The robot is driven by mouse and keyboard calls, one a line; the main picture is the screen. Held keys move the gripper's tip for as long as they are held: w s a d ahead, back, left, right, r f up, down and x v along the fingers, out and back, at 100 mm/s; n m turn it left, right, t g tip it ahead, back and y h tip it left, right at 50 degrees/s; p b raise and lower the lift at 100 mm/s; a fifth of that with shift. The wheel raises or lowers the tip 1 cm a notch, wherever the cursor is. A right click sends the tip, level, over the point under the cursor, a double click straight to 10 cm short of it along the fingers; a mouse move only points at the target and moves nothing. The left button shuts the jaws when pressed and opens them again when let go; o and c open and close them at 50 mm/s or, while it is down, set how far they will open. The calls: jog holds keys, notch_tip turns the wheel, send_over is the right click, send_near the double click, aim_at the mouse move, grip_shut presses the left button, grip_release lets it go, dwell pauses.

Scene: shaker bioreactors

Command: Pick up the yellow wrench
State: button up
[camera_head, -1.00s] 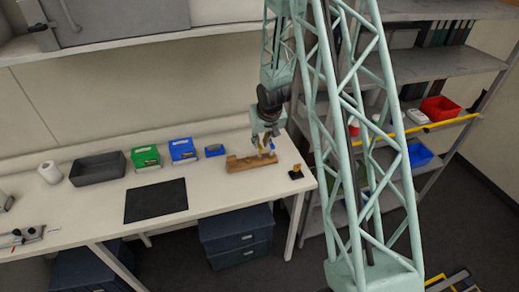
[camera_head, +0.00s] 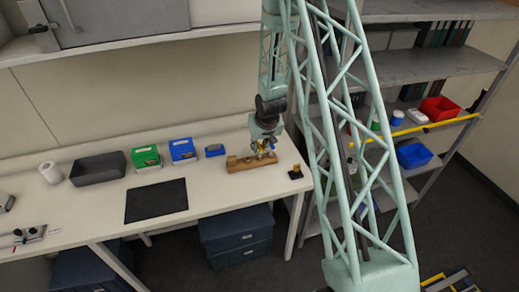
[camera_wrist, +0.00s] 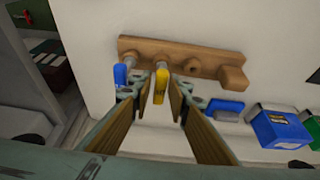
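The yellow wrench (camera_wrist: 160,86) stands in a wooden rack (camera_wrist: 205,58) beside a blue-handled tool (camera_wrist: 120,75); only its yellow handle and a short grey part show in the wrist view. My gripper (camera_wrist: 162,92) is open, with one finger on each side of the yellow handle. A gap shows between the handle and the right finger; the left finger is close, and I cannot tell whether it touches. In the head view, my gripper (camera_head: 264,148) is over the right part of the rack (camera_head: 240,164), and the wrench is mostly hidden.
A small blue box (camera_head: 215,150), a larger blue box (camera_head: 182,150), a green box (camera_head: 146,157) and a grey bin (camera_head: 98,169) stand left of the rack. A black mat (camera_head: 156,200) lies on the bench. A small black stand (camera_head: 296,172) is right of the rack.

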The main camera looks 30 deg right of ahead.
dwell(0.4)
grip_shut()
jog(key=shift+r, duration=0.2)
jog(key=shift+r, duration=1.45)
jog(key=shift+s+r, duration=0.1)
jog(key=shift+s, duration=0.05)
jog(key=s+a+b, duration=0.2)
jog(key=s, duration=0.5)
jog(key=s+a+r+b, duration=0.1)
jog(key=s+b, duration=0.1)
jog(key=s, duration=0.6)
jog(key=shift+a+r+b, duration=0.25)
jog(key=shift+a+b, duration=0.05)
jog(key=shift+a, duration=0.1)
jog(key=shift+s, duration=0.1)
